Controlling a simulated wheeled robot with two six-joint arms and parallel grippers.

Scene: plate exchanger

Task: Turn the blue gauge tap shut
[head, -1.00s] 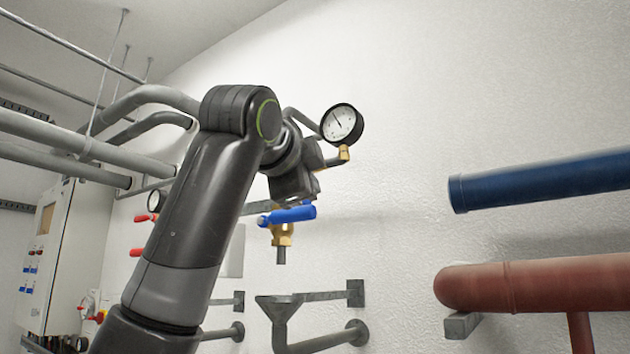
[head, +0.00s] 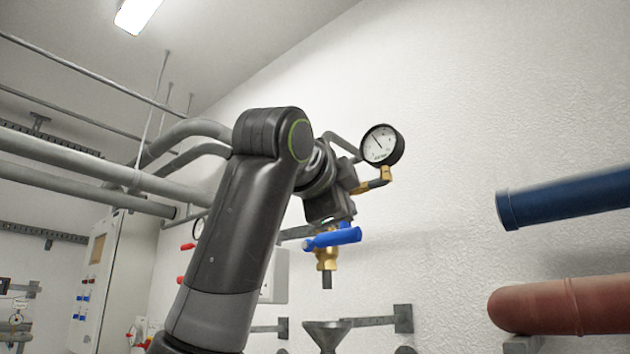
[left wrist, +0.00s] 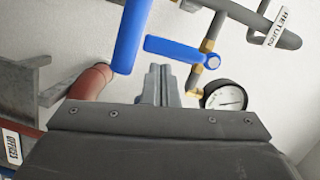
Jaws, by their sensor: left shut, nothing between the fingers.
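In the left wrist view a blue lever (left wrist: 180,48) with a round pivot bolt sits on brass fittings (left wrist: 208,45) in the thin pipe to the pressure gauge (left wrist: 226,97). My left gripper (left wrist: 159,72) is shut and empty; its fingertips appear close beside this lever's free end, contact unclear. In the head view my left gripper (head: 330,205) hides the pipe behind it, left of the gauge (head: 382,145). A horizontal blue handle (head: 345,236) shows just below the gripper, over a brass body (head: 327,259). My right gripper is in neither view.
A second, larger blue bar (left wrist: 130,35) lies left of the lever in the wrist view. In the head view a funnel (head: 326,328) stands below the brass outlet. A blue pipe (head: 570,198) and a red pipe (head: 570,305) are at the right; wall between is clear.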

